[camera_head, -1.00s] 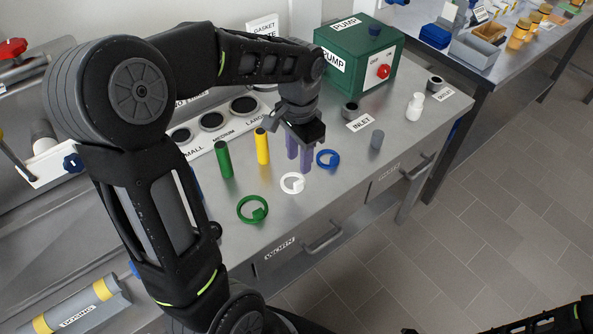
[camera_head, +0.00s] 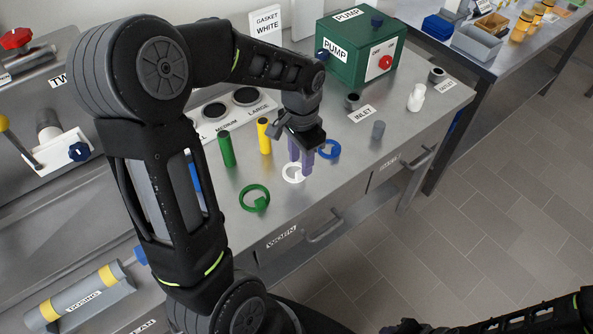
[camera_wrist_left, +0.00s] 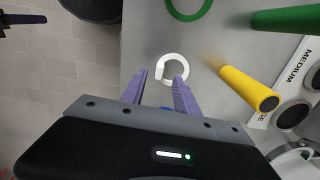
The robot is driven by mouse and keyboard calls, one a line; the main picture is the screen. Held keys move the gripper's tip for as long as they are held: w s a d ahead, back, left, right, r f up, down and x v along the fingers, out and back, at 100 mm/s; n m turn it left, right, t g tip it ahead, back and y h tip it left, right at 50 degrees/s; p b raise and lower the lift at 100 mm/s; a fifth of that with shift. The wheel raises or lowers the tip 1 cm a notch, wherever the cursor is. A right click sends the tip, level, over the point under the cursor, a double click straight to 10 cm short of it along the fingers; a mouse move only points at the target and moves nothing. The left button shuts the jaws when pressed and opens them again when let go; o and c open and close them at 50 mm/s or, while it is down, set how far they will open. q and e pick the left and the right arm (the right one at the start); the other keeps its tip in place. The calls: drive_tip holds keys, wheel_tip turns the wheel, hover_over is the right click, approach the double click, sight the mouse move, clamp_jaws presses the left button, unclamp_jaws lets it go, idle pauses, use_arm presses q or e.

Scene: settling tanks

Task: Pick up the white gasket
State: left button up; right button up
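The white gasket (camera_head: 291,173) is a small flat ring lying on the grey bench, partly hidden behind my left gripper's fingers in the head view. I cannot tell how high the tips are above the bench.
A blue ring (camera_head: 328,149) lies right of the gasket and a green ring (camera_head: 255,198) lies left. A green cylinder (camera_head: 227,149) and a yellow cylinder (camera_head: 264,136) stand behind. A sign (camera_head: 267,25) reads "GASKET WHITE".

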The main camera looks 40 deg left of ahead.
sight(300, 171)
use_arm(q)
wheel_tip(300, 171, down, 4)
drive_tip(key=shift+r+p, duration=0.15)
drive_tip(key=shift+p, duration=0.15)
drive_tip(key=shift+s, duration=0.1)
drive_tip(key=shift+c, duration=0.3)
clamp_jaws()
idle(0.4)
